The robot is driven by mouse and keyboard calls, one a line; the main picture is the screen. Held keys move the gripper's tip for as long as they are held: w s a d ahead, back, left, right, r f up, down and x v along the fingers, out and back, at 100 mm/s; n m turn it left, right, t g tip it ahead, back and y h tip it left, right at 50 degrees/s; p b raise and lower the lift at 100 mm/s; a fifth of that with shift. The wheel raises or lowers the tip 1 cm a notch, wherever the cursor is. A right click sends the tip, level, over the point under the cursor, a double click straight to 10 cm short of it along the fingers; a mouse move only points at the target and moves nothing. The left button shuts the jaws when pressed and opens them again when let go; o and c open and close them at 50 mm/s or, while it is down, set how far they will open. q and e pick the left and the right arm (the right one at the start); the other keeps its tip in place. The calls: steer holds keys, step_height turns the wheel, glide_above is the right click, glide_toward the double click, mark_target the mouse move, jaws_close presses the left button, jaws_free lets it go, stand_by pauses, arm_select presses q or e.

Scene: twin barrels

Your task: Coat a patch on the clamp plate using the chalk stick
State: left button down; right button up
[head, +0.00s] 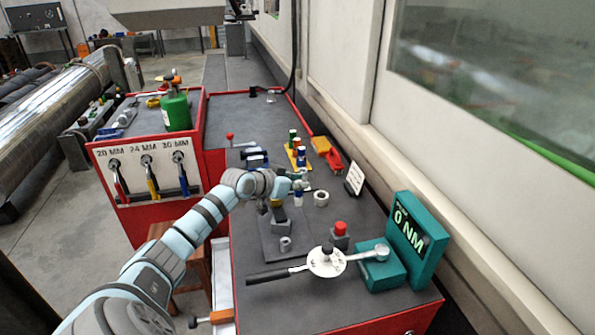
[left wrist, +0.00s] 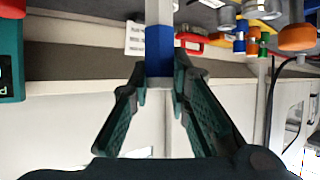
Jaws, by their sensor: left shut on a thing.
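My left gripper (head: 297,184) is at the end of the arm reaching in from the left, above the bench's middle. In the left wrist view its fingers (left wrist: 160,85) are shut on the chalk stick, gripping its blue band (left wrist: 159,50), with a pale shaft beyond. In the head view the stick (head: 299,198) shows small and blue-and-white under the gripper. A dark grey plate (head: 268,246), which looks like the clamp plate, lies on the bench below and left of the gripper, with a block and nut on it. Part of it is behind the arm. My right gripper is out of view.
A yellow rack with coloured sticks (head: 294,142) stands behind the gripper. A torque tool (head: 326,261), red-capped piece (head: 340,232) and teal display (head: 414,238) occupy the front right.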

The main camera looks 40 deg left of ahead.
arm_select(q)
step_height(320, 180, up, 2)
steer(key=shift+p, duration=0.65)
steer(key=shift+s, duration=0.1)
steer(key=shift+f, duration=0.1)
